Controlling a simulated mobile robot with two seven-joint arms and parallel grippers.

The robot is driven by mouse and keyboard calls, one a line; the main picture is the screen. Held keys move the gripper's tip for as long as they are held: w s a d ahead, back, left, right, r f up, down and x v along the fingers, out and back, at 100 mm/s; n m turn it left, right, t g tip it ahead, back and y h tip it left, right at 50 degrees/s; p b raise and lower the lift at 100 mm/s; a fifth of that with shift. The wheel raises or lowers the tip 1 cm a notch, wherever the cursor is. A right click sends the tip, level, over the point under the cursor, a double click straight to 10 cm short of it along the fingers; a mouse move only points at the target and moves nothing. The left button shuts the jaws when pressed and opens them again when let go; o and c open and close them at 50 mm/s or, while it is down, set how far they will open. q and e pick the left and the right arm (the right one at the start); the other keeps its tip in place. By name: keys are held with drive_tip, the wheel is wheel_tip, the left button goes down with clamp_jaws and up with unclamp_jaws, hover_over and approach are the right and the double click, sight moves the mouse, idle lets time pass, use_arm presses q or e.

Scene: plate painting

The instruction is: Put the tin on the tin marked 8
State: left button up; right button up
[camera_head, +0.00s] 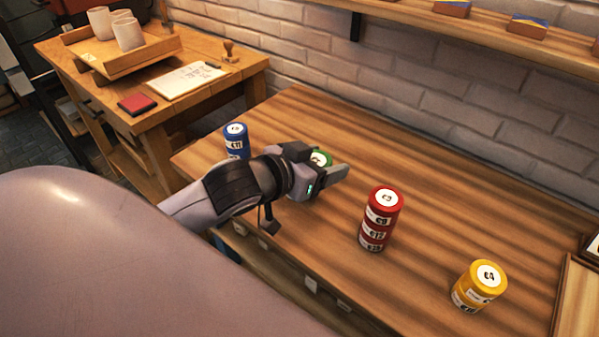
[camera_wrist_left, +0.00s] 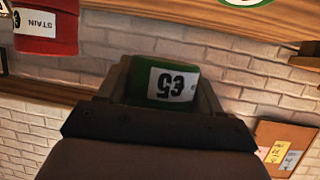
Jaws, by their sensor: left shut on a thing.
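My left gripper (camera_head: 325,174) is shut on a green tin (camera_head: 320,159), held above the table, mostly hidden by the gripper in the head view. In the left wrist view the green tin (camera_wrist_left: 163,82) sits between the fingers; its white label looks turned over and I cannot read its number surely. A green lid edge with a white disc (camera_wrist_left: 243,2) shows at the top of that view, cut off. I cannot make out a tin marked 8. My right gripper is not in view.
A red tin stack (camera_head: 379,218) stands right of the gripper, yellow tins (camera_head: 479,287) at front right, and blue tins (camera_head: 236,141) at left. The wooden table (camera_head: 430,220) is clear between them. A brick wall and shelf (camera_head: 480,28) lie behind.

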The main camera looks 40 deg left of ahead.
use_arm(q)
drive_tip(key=w+a+r+m+h, duration=0.1)
drive_tip(key=w+a+r, duration=0.15)
drive_tip(key=r, duration=0.35)
drive_tip(key=w+a+r+m+h, duration=0.1)
drive_tip(key=a+r+m+h, duration=0.15)
drive_tip(key=r, duration=0.45)
drive_tip(key=shift+n+g+y, duration=0.25)
drive_tip(key=shift+n+g, duration=0.05)
drive_tip(key=shift+n, duration=0.15)
drive_tip(key=f, duration=0.6)
drive_tip(key=f+b, duration=0.1)
drive_tip(key=f, duration=1.2)
drive_tip(key=shift+s+a+f+b, duration=0.1)
drive_tip(key=shift+a+f+b, duration=0.25)
drive_tip(key=shift+f+b, duration=0.05)
drive_tip(key=shift+f, duration=0.1)
drive_tip(key=o, duration=1.1)
drive_tip(key=shift+o, duration=0.2)
drive_tip(key=shift+p+v, duration=0.4)
drive_tip(key=shift+v, duration=2.85)
drive_tip(key=shift+r+p+v, duration=0.2)
drive_tip(key=shift+p+v, duration=0.55)
drive_tip(key=shift+v, duration=2)
